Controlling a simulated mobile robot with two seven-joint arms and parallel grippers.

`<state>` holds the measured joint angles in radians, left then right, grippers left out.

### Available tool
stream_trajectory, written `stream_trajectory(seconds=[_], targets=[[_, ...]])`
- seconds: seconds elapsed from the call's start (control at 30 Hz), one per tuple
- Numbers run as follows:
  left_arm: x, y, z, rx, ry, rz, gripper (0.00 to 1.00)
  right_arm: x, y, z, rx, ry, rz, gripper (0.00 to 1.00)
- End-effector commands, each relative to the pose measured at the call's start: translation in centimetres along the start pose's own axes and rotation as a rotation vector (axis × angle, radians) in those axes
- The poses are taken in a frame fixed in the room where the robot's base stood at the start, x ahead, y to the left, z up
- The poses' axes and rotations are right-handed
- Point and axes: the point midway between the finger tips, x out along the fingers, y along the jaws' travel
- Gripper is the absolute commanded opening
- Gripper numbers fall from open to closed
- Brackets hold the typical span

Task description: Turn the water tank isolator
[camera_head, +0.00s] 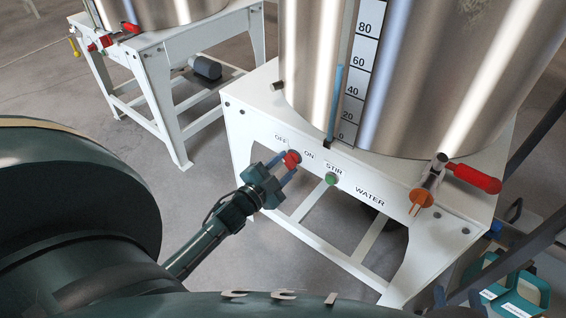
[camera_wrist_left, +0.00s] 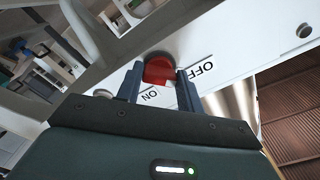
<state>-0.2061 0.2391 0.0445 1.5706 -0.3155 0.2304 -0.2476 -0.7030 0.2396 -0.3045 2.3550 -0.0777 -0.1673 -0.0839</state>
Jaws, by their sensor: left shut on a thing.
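The water tank (camera_head: 440,70) is a steel cylinder on a white stand with a WATER label. Its isolator is a red knob (camera_head: 292,158) on the stand's front panel between the OFF and ON labels. My left gripper (camera_head: 285,170) has its two fingers on either side of the knob, shut on it. In the left wrist view the red knob (camera_wrist_left: 158,70) sits between the fingers, with ON and OFF beside it. The fingers hide part of the knob. My right gripper is not in view.
A green STIR button (camera_head: 331,179) is just right of the knob. A red-handled valve (camera_head: 473,178) and orange spout (camera_head: 421,198) stick out further right. A second tank stand (camera_head: 165,95) is at the back left. Teal crates (camera_head: 520,292) lie at the lower right.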

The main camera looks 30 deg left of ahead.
Motion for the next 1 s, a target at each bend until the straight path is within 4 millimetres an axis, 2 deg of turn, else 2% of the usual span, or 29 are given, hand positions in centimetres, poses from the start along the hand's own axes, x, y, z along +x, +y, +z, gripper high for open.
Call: stream_trajectory(seconds=[0.57,0.6,0.83,1.0], targets=[[-0.01,0.03,0.02,-0.033,0.000,0.000,0.14,-0.06,0.03,0.07,0.007,-0.021,-0.001,0.36],[-0.01,0.03,0.02,-0.033,0.000,0.000,0.40,-0.07,0.03,0.07,0.007,-0.021,-0.001,0.36],[0.00,0.03,0.02,-0.031,0.000,0.000,0.58,-0.07,0.02,0.05,0.007,-0.020,-0.001,0.36],[0.00,0.03,0.01,-0.030,0.000,0.000,0.59,-0.07,0.02,0.04,0.007,-0.020,-0.001,0.36]])
